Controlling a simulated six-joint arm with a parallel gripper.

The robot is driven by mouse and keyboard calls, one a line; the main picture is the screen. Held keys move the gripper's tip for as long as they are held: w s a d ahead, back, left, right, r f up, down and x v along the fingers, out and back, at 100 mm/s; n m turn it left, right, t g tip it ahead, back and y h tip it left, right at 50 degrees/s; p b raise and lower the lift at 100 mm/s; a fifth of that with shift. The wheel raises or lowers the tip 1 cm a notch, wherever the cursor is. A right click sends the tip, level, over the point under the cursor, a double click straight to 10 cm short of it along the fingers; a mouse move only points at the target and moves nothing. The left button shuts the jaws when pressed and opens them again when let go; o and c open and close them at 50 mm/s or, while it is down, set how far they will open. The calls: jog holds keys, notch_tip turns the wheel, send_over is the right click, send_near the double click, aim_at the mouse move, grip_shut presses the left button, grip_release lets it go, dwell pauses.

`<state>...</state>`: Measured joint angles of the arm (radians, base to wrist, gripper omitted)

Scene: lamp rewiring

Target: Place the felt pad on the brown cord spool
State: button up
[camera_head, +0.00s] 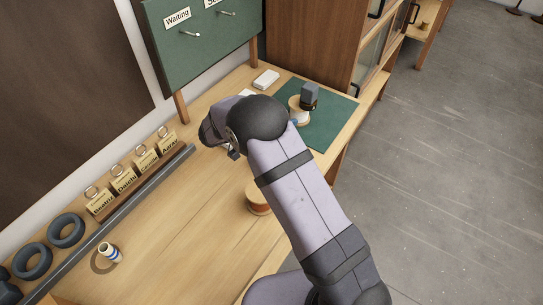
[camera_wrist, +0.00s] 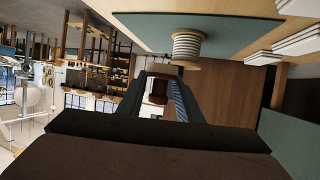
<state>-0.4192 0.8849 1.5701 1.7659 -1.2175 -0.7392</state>
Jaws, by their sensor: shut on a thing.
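The brown cord spool (camera_head: 257,200) stands on the wooden bench in the head view, partly covered by my arm on its right. My gripper (camera_wrist: 163,82) shows in the wrist view with its two fingers close together around a small brownish thing. I take this for the felt pad (camera_wrist: 157,98), but its shape hardly shows. In the head view, my wrist is beyond and above the brown spool, with the gripper mostly hidden behind my own arm. The brown spool is not seen in the wrist view.
White boxes (camera_head: 265,79) lie near the mat. Name cards, a dark rail (camera_head: 120,215) and black rings (camera_head: 66,230) line the left. The front bench is mostly clear.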

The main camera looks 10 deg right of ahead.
jog(key=s+a+r+n+t+y+p, duration=0.25)
jog(key=a+r, duration=0.25)
jog(key=a, duration=0.4)
jog(key=s+a+r+n+t+y+p, duration=0.1)
jog(key=s+a+r+n+t+p, duration=0.15)
jog(key=a+r, duration=0.55)
jog(key=m+g+p, duration=0.1)
jog(key=g+p, duration=0.1)
send_over(261, 197)
jog(key=w, duration=0.2)
notch_tip(261, 197, down, 5)
jog(key=shift+w+d+m+h, duration=0.2)
jog(key=shift+m+h, duration=0.2)
jog(key=shift+h, duration=0.25)
jog(key=shift+f+p, duration=0.95)
jog(key=shift+f, duration=4.05)
